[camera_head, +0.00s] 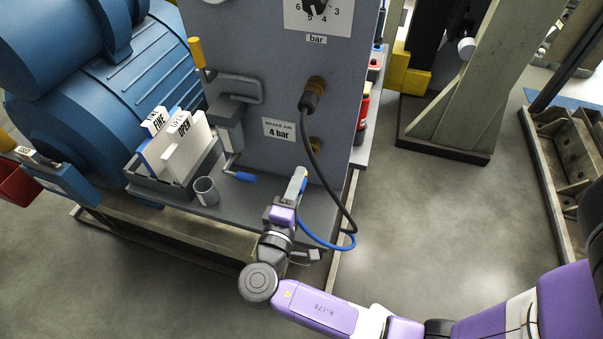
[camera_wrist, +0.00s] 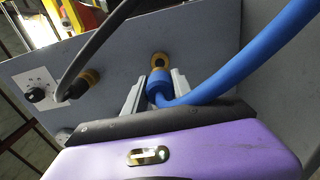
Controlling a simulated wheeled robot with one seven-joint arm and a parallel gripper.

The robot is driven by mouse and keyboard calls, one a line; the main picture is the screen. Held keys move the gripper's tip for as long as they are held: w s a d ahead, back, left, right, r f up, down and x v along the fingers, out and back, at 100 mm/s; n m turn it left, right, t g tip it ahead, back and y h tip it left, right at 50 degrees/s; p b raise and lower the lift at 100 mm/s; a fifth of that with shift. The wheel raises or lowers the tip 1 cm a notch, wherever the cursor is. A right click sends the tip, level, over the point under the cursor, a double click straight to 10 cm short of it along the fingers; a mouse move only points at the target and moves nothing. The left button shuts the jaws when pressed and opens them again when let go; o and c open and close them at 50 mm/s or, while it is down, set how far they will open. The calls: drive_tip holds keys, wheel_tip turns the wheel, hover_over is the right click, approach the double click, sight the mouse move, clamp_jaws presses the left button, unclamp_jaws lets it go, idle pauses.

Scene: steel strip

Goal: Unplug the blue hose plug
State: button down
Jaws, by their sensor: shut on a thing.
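My gripper (camera_head: 297,182) is shut on the blue hose plug (camera_wrist: 158,84), with one finger on each side of it in the wrist view. The plug is mostly hidden by the gripper in the head view. The brass socket (camera_head: 315,145) shows bare on the grey panel, above the gripper. In the wrist view the socket (camera_wrist: 159,60) is just beyond the plug, and the plug looks apart from it. The blue hose (camera_wrist: 235,65) runs from the plug up to the right. In the head view the hose (camera_head: 318,242) curves down beside the panel.
A black hose plug (camera_head: 312,98) sits in the upper brass fitting, and its hose (camera_head: 333,190) hangs close to the right of my gripper.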

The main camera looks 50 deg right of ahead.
drive_tip(key=v, duration=0.7)
drive_tip(key=shift+a, duration=0.2)
drive_tip(key=shift+p, duration=0.3)
drive_tip(key=w+d+f+n+p, duration=0.1)
drive_tip(key=f+n, duration=0.2)
drive_tip(key=n, duration=0.3)
drive_tip(key=w+d+f+n+p, duration=0.2)
drive_tip(key=f+n, duration=0.2)
drive_tip(key=n, duration=0.2)
drive_tip(key=w+d+f+n+p, duration=0.2)
drive_tip(key=f+n, duration=0.2)
drive_tip(key=n, duration=0.2)
drive_tip(key=shift+f+b, duration=1.05)
drive_tip(key=shift+f, duration=0.25)
drive_tip(key=shift+f+b, duration=1.6)
drive_tip(key=shift+f, duration=0.2)
